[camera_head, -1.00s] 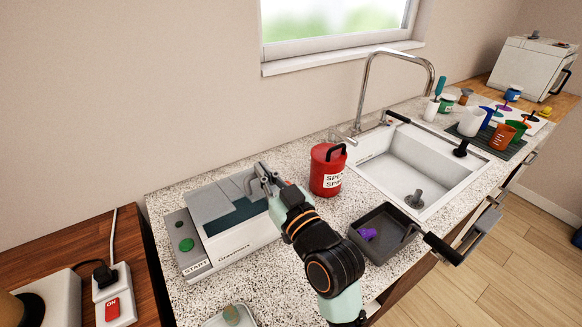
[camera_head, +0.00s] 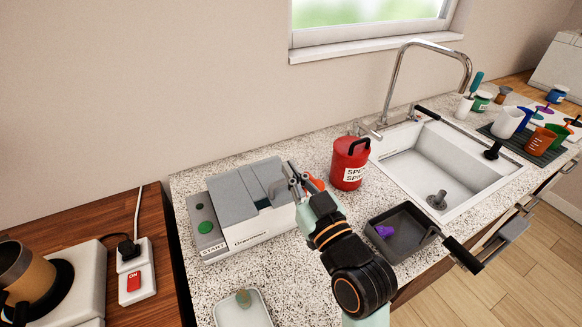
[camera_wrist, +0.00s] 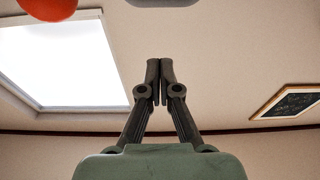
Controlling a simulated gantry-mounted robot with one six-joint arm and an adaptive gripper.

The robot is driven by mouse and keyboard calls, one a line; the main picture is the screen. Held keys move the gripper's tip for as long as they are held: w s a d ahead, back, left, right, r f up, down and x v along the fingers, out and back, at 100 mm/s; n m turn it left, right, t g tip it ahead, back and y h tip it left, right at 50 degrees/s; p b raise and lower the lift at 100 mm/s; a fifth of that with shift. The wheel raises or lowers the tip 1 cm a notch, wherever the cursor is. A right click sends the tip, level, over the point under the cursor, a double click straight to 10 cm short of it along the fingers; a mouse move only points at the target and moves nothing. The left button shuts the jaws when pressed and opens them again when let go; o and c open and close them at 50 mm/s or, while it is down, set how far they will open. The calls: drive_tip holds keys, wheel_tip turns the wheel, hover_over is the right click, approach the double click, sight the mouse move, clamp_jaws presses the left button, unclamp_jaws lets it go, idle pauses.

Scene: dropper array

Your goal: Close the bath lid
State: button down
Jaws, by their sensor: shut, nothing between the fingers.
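The bath is a white box (camera_head: 262,231) with a grey end panel, a green button and a START label, on the speckled counter. Its grey lid (camera_head: 235,196) lies in panels across the top. My gripper (camera_head: 294,180) is at the right end of the bath, close to the lid's edge; contact cannot be told. In the wrist view its two fingers (camera_wrist: 160,66) are together with nothing between them. My arm hides part of the bath's right side.
A red canister (camera_head: 350,165) stands right of my gripper. A dark tray (camera_head: 402,238) with a purple item lies in front of the white sink (camera_head: 455,170). A small pale tray (camera_head: 243,308) is in front of the bath. A socket strip (camera_head: 136,270) sits at left.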

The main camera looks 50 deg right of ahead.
drive_tip(key=s+a+f+b, duration=0.1)
drive_tip(key=s+a+f, duration=0.2)
drive_tip(key=s+f, duration=0.2)
drive_tip(key=shift+s+f, duration=0.25)
drive_tip(key=shift+s, duration=0.8)
drive_tip(key=shift+w+a, duration=0.1)
drive_tip(key=w+a+n+y, duration=0.1)
drive_tip(key=w+a+y, duration=0.1)
drive_tip(key=w+a, duration=0.5)
drive_tip(key=w+a+n+y, duration=0.2)
drive_tip(key=w+a+y, duration=0.1)
drive_tip(key=a, duration=0.8)
drive_tip(key=w+a+n+y, duration=0.1)
drive_tip(key=w+a+y, duration=0.1)
drive_tip(key=w+a, duration=0.5)
drive_tip(key=s+a+f+g, duration=0.4)
drive_tip(key=s+f+g, duration=0.1)
drive_tip(key=s+f, duration=0.55)
wheel_tip(320, 180, up, 22)
drive_tip(key=s+p, duration=0.1)
drive_tip(key=p, duration=2)
drive_tip(key=shift+s+f+y, duration=0.2)
drive_tip(key=shift+f+y, duration=0.05)
drive_tip(key=shift+y, duration=0.15)
